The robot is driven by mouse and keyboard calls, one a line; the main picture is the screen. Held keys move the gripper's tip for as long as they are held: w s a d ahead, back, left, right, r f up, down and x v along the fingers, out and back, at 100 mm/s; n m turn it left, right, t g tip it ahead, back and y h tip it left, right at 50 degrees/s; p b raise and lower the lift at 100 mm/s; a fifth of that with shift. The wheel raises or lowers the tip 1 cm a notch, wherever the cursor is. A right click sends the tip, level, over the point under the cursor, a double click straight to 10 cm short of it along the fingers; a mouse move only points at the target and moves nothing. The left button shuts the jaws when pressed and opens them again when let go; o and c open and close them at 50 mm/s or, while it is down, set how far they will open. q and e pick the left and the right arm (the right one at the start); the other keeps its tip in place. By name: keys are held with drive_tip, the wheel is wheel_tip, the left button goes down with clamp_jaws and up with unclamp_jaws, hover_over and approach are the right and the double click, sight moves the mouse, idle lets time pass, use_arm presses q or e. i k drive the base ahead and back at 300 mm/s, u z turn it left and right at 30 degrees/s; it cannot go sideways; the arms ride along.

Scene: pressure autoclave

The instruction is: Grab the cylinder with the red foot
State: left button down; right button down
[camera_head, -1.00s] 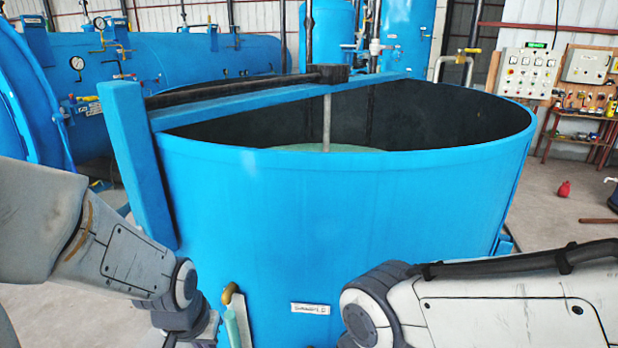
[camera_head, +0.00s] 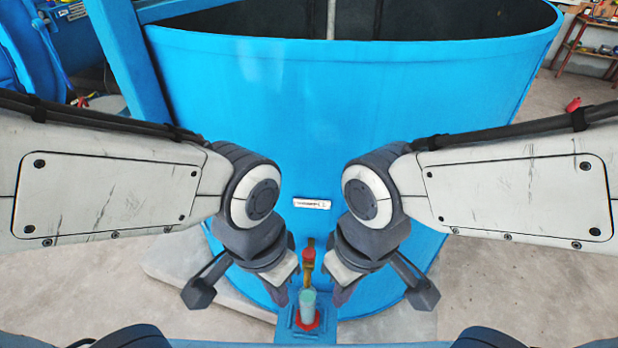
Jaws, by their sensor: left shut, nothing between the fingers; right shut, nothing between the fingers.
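The cylinder with the red foot (camera_head: 308,307) is a short pale teal cylinder standing upright on a red base. It is at the bottom centre of the head view, on a small blue plate (camera_head: 290,332) in front of the tank. My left gripper (camera_head: 280,296) points down just left of the cylinder and is shut and empty. My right gripper (camera_head: 341,296) points down just right of it, also shut and empty. The cylinder stands in the gap between the two grippers, and neither visibly holds it.
A large open blue tank (camera_head: 320,110) with a white label (camera_head: 311,203) fills the middle behind the grippers. A brass valve with a red handle (camera_head: 309,256) is just behind the cylinder. Concrete floor (camera_head: 500,280) is free at the right. A red object (camera_head: 573,104) lies far right.

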sight(307, 317)
drive_tip(key=z, duration=1.45)
drive_tip(key=k, duration=1)
drive_tip(key=u, duration=1.5)
drive_tip(key=i, duration=0.5)
drive_tip(key=z, duration=0.1)
